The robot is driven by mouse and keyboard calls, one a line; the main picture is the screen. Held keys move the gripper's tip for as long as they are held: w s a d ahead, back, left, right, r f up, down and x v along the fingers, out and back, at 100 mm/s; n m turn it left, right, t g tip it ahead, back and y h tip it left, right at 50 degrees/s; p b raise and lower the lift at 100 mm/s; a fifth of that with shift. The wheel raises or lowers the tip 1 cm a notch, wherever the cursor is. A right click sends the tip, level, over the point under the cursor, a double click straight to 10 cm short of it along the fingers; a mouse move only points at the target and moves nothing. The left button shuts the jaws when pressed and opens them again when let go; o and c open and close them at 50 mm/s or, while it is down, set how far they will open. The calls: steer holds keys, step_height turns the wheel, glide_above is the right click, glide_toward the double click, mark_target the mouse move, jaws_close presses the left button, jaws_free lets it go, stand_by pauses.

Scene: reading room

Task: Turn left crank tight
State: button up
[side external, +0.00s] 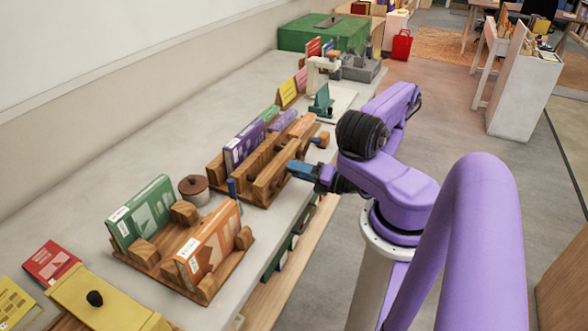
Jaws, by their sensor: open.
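A wooden book press (262,188) with long parallel bars stands near the front edge of the counter. It holds purple and green books (243,146) at its back. A wooden knob or crank end (321,140) sticks out at its front, on the far side of my gripper. My gripper (296,168), with blue fingers, is at the front side of the press, close to its front bar. I cannot tell whether it touches. The left crank is not clearly seen; my gripper may hide it. The gap between the fingers is too small to make out here.
Nearer on the counter (90,218), a wooden stand (150,262) holds a green book (140,212) and an orange book (207,245). A brown lidded pot (194,190) stands behind. A shelf with books lies below the counter edge.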

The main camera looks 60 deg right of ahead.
steer(key=shift+w, duration=0.9)
steer(key=shift+c, duration=0.3)
jaws_close()
